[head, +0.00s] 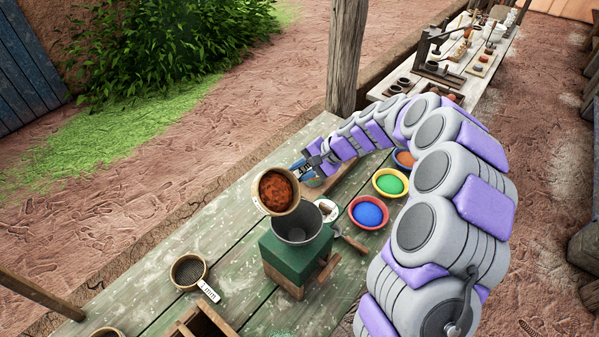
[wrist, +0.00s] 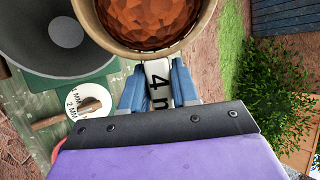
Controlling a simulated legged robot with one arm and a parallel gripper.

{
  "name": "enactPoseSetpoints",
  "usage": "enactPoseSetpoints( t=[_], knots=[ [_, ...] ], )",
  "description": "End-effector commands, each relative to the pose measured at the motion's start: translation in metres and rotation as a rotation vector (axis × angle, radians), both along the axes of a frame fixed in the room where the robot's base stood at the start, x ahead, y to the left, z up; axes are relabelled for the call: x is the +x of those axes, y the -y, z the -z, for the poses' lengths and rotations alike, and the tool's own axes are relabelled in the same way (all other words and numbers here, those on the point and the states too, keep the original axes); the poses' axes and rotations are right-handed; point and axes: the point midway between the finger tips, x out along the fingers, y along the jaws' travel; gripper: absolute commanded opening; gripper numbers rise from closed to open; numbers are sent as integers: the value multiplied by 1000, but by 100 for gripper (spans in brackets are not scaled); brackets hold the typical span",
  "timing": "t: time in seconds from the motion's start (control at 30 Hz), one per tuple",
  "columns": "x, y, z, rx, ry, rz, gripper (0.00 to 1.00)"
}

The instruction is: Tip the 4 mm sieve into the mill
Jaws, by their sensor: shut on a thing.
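The 4 mm sieve (head: 277,191) is a round tan-rimmed sieve full of reddish-brown lumps. It is held in the air beside and slightly above the mill's grey hopper, on its far left side in the head view. In the wrist view the sieve (wrist: 150,22) is at the top, with a white "4 m" tag. My gripper (wrist: 157,85) is shut on the tag end of the sieve; it also shows in the head view (head: 303,172). The mill (head: 294,246) is a green box with a grey metal hopper (wrist: 55,35). The hopper looks empty. The lumps are still in the sieve.
Another sieve (head: 189,271) with a "1 mm" tag lies on the green table. Bowls of blue (head: 369,213) and green (head: 390,182) powder stand right of the mill. A wooden post (head: 347,60) rises at the table's far end.

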Motion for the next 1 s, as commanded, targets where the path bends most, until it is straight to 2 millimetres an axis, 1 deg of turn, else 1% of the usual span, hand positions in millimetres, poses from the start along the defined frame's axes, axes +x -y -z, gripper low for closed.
enactPoseSetpoints(
  t=[1.0],
  knots=[
    [-2,3,0,88,70,1,0]
  ],
)
